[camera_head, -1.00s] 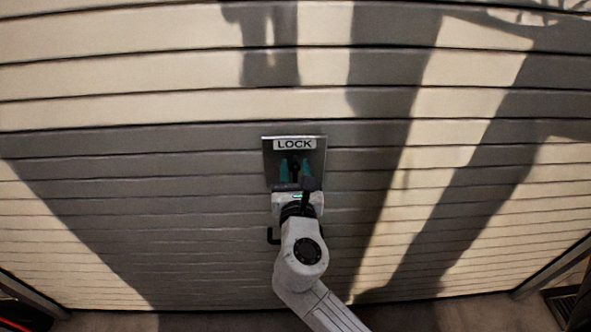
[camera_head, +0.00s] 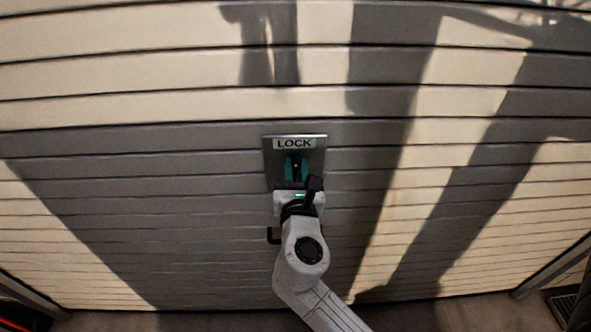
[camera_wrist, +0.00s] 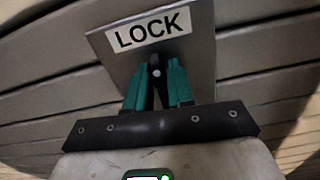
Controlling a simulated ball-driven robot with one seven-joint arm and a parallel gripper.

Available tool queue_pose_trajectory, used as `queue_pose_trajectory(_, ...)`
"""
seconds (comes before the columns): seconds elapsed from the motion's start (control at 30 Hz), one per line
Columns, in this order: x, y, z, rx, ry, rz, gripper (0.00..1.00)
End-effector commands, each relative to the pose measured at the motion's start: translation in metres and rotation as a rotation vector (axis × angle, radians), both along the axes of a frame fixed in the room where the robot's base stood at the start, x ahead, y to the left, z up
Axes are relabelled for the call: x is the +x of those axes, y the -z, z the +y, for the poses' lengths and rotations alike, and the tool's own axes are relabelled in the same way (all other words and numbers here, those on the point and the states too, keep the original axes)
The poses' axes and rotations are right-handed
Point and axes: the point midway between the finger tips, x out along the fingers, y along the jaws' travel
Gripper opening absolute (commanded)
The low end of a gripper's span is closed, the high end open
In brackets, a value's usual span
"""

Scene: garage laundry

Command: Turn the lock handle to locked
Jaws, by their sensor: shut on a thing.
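The lock is a grey metal plate (camera_head: 315,150) with a white "LOCK" label on the garage door; it also shows in the wrist view (camera_wrist: 204,62). A small dark lock handle (camera_wrist: 157,72) with a pale round centre sits below the label. My gripper (camera_head: 296,166) has its green fingers shut on the handle from both sides. In the wrist view the plate looks tilted, its right side higher, so my gripper is rolled relative to it. The fingers hide much of the handle, so its exact angle is hard to tell.
The ribbed garage door (camera_head: 150,220) fills the background, with broad shadows across it. A dark door grip (camera_head: 273,236) sticks out just left of my wrist. A black grated item (camera_head: 568,306) is at the lower right. The door around the plate is clear.

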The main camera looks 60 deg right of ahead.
Motion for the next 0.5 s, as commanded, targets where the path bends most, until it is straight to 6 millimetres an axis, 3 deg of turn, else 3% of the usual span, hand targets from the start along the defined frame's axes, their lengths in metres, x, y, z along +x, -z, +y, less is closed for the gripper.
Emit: queue_pose_trajectory(0.5,-0.0061,0.0095,-0.0040,0.260,-0.003,-0.320,0.00)
